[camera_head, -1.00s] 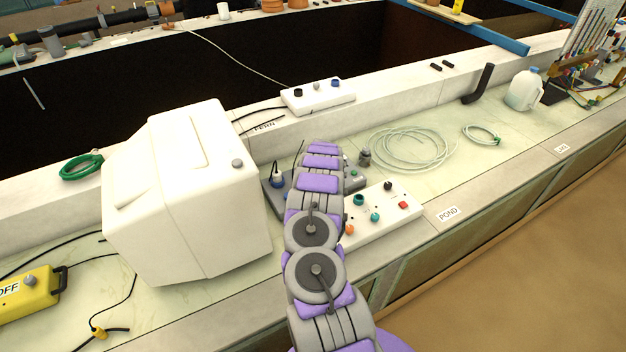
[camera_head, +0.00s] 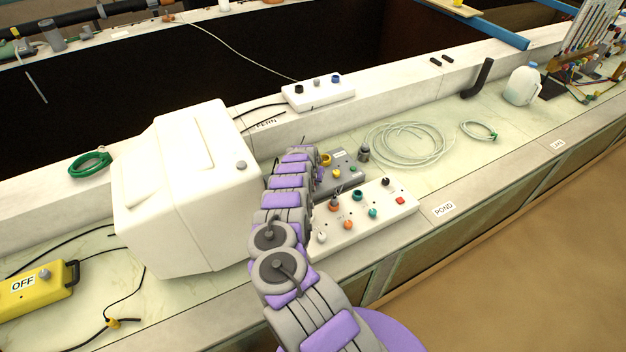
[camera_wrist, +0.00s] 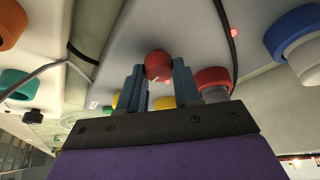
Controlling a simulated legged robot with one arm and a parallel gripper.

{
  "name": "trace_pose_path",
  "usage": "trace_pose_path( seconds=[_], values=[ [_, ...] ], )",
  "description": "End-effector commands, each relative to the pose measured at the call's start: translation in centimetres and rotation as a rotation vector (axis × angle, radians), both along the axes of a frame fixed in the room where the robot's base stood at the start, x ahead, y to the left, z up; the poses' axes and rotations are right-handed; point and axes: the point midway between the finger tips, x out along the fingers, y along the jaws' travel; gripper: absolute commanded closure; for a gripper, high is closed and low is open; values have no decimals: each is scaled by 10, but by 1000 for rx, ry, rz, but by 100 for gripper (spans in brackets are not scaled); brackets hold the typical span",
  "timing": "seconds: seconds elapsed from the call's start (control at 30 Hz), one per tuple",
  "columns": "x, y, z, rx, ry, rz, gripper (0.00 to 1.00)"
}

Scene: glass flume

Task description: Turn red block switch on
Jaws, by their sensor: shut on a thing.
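In the wrist view my gripper (camera_wrist: 158,78) has its two blue-grey fingers on either side of a round red knob (camera_wrist: 158,64) and is shut on it. The knob sits on a pale grey panel (camera_wrist: 150,30). Another red knob with a grey centre (camera_wrist: 213,82) is just right of the fingers. In the head view my arm reaches over the grey switch box (camera_head: 345,165), and hides its left part and my gripper. A red square button (camera_head: 400,200) is on the right end of the white switch panel (camera_head: 372,222). I cannot tell the held knob's switch position.
A large white casing (camera_head: 190,190) stands close left of my arm. A white box with knobs (camera_head: 318,93) sits on the ledge behind. Coiled pale tubing (camera_head: 405,145) lies to the right. In the wrist view a blue knob (camera_wrist: 290,30) and a black cable (camera_wrist: 230,45) are near.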

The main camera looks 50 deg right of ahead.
Motion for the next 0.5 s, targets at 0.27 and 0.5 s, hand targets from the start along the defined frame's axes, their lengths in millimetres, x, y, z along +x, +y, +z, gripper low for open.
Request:
trace_pose_path(
  seconds=[0.27, 0.5],
  values=[
    [-3, 1, -3, 6, 6, -19, 98],
    [-2, 1, -3, 5, 7, -18, 66]
  ],
)
